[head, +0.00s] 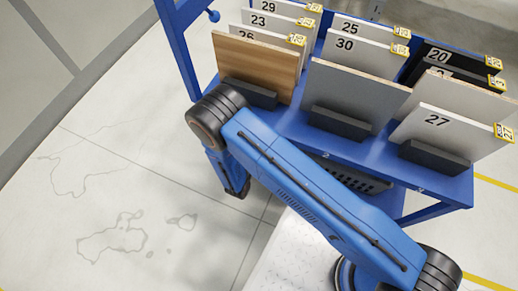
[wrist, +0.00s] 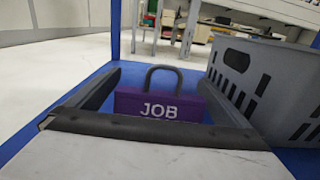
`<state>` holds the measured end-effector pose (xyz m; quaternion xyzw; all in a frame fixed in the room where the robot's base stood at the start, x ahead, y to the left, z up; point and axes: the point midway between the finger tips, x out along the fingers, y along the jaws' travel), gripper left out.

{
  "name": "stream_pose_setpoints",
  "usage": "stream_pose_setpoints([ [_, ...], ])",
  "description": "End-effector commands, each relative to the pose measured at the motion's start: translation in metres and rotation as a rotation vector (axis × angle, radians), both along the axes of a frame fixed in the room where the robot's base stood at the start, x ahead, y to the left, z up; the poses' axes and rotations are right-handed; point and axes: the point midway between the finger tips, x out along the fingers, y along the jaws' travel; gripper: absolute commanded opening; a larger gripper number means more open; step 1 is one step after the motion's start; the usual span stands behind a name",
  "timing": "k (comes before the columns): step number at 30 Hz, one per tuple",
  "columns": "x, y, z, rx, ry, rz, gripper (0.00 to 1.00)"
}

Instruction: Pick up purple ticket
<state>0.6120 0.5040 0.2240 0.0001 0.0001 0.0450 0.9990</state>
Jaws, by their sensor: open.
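The purple ticket (wrist: 160,104) shows in the wrist view, upright on a blue surface (wrist: 112,98). It has white lettering reading "JOB" and a dark grey loop handle (wrist: 164,70) on top. Its lower part is hidden behind a dark bar in the foreground. My gripper (wrist: 160,82) is open, with one dark finger to the left of the ticket and one to the right. Neither finger is seen to close on it. In the head view the ticket is not visible, and my gripper cannot be made out below my bent arm.
A grey perforated crate (wrist: 262,88) stands close on the right in the wrist view. A pale marbled surface (wrist: 140,160) fills the foreground. The head view shows a blue rack (head: 290,125) with several numbered boards. Open floor (head: 120,190) lies to the left.

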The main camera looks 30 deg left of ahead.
Motion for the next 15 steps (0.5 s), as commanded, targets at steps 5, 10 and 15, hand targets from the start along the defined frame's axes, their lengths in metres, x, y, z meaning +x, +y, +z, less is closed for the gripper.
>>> stream_pose_setpoints([
  [5,-0.0002,-0.0001,0.0000,0.000,0.000,0.000,0.74],
  [10,-0.0003,-0.0001,0.0001,0.000,0.000,0.000,0.57],
  [15,-0.0004,-0.0001,0.0002,0.000,0.000,0.000,0.57],
])
